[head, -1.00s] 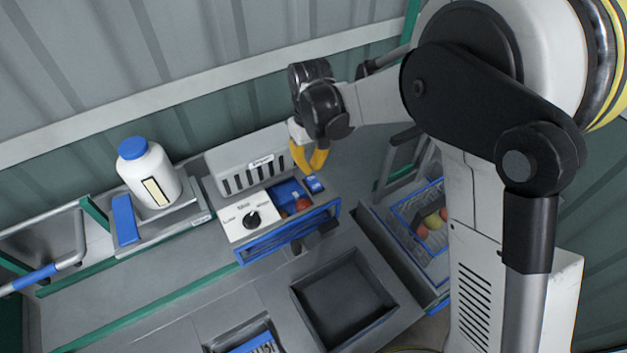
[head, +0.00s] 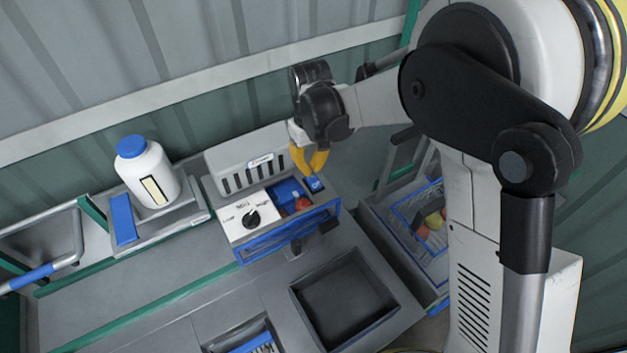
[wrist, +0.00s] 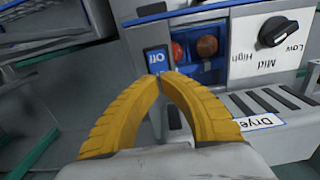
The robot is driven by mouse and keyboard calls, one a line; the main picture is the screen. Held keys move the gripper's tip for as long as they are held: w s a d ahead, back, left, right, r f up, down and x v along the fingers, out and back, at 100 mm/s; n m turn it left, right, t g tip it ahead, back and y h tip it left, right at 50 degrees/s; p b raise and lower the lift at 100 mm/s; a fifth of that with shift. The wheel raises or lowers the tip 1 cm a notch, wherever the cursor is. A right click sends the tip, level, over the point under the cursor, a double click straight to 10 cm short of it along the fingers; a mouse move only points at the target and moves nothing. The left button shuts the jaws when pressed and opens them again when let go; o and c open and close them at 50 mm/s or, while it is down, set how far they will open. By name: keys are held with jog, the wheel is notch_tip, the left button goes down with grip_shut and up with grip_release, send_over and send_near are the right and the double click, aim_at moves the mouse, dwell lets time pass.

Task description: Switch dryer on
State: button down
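The dryer (head: 237,170) is a grey slotted housing at the back of the bench; its label and slots also show in the wrist view (wrist: 262,122). A small blue switch (head: 314,184) sits at its right side. In the wrist view the switch (wrist: 156,61) carries a white rotated label that looks like "Off". My gripper (head: 315,173) has yellow fingers pointing down at the switch. In the wrist view the fingertips (wrist: 160,77) meet with nothing between them, right at the switch's near edge. I cannot tell whether they touch it.
A black dial (head: 251,219) marked Low, Mid, High is left of a blue compartment holding red fruit (head: 302,204). A white bottle with a blue cap (head: 148,172) stands on a scale at left. A crate of fruit (head: 420,222) is at right. A dark empty basin (head: 345,300) is in front.

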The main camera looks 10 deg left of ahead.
aim_at(311, 177)
jog(key=shift+f+b, duration=1.1)
jog(key=shift+f, duration=0.3)
dwell(0.4)
jog(key=shift+r+p, duration=2.1)
jog(key=shift+r, duration=1.5)
jog(key=shift+f, duration=0.1)
